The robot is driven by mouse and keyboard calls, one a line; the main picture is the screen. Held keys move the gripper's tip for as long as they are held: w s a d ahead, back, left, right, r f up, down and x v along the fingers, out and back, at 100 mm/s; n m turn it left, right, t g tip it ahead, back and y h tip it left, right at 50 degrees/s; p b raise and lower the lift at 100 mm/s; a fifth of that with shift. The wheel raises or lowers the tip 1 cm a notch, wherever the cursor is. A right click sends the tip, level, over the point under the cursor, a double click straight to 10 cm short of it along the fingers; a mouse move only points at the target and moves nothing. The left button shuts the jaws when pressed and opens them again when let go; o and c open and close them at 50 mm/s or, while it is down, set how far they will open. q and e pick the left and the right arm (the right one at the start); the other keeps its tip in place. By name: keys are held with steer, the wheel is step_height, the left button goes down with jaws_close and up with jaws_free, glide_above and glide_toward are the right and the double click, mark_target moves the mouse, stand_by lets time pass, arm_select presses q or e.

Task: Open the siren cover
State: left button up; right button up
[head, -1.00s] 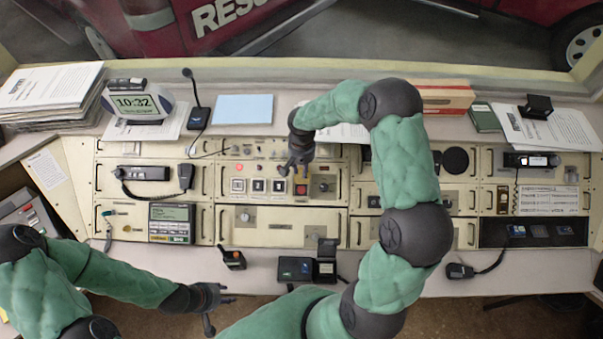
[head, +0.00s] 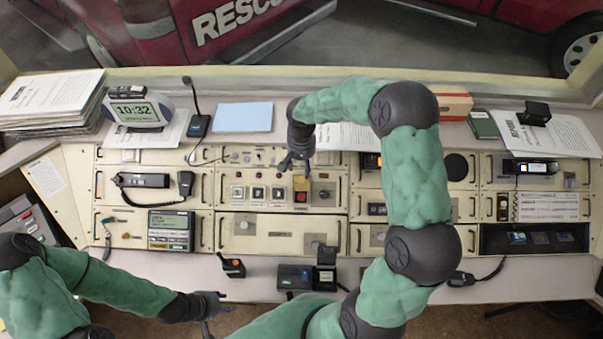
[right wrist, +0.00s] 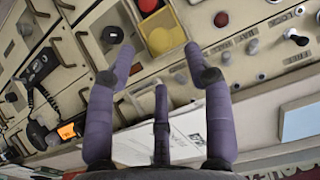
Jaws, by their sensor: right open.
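The siren unit on the console has a square red part (head: 301,197) with a yellow piece (head: 301,183) standing at its far edge. Contact cannot be told. My left gripper (head: 218,309) is open and empty at the near edge.
White square buttons (head: 257,193) sit left of the siren unit and a black knob (head: 323,194) to its right. My right arm hides part of the right panels.

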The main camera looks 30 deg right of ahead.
mark_target(302, 179)
step_height(302, 179, up, 6)
steer(key=shift+f, duration=0.1)
stand_by(0.7)
